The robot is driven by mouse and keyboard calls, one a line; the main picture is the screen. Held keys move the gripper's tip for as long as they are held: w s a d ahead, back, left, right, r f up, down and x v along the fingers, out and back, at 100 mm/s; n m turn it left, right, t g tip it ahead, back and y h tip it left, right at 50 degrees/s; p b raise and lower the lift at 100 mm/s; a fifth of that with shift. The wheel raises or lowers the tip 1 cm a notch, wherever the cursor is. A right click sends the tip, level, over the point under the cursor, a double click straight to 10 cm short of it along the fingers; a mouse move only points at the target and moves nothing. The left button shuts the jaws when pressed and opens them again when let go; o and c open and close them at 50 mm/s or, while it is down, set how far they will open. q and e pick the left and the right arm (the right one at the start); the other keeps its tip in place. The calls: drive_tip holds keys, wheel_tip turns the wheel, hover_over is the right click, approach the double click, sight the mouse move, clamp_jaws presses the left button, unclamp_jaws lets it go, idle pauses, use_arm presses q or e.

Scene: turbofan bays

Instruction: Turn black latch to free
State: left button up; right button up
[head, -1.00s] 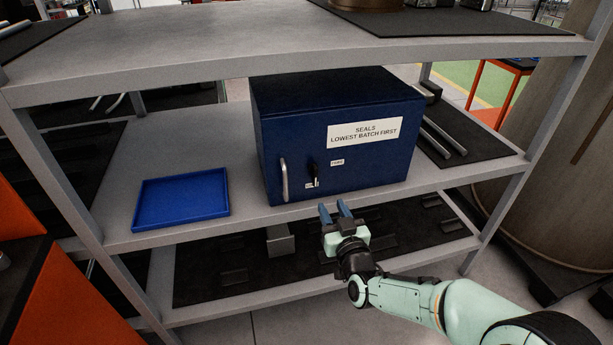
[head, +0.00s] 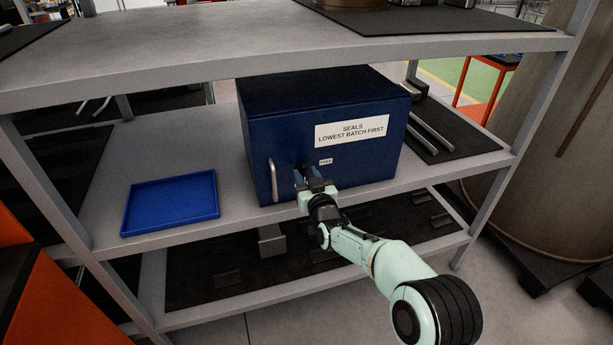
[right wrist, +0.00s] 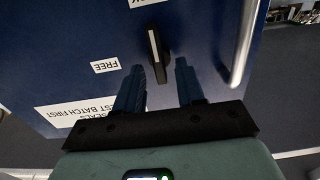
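The dark blue cabinet (head: 345,185) stands on the middle shelf, with a "FREE" label (head: 326,162) on its front. The black latch (right wrist: 156,48) shows in the right wrist view as a bar running nearly up and down the picture, its near end in the gap between the fingertips. The "FREE" label (right wrist: 105,65) lies to its left, and a partly cut-off label (right wrist: 146,2) is at the top edge. My right gripper (head: 301,180) is open at the cabinet front; in the wrist view its fingers (right wrist: 160,70) are apart. Contact with the latch cannot be told. My left gripper is out of view.
A silver bar handle (head: 273,181) stands on the cabinet front, left of the latch, close to my right fingers. An empty blue tray (head: 170,228) lies on the shelf at left. The upper shelf (head: 200,58) runs above the cabinet. Metal rods (head: 430,135) lie at right.

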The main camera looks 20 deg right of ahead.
clamp_jaws()
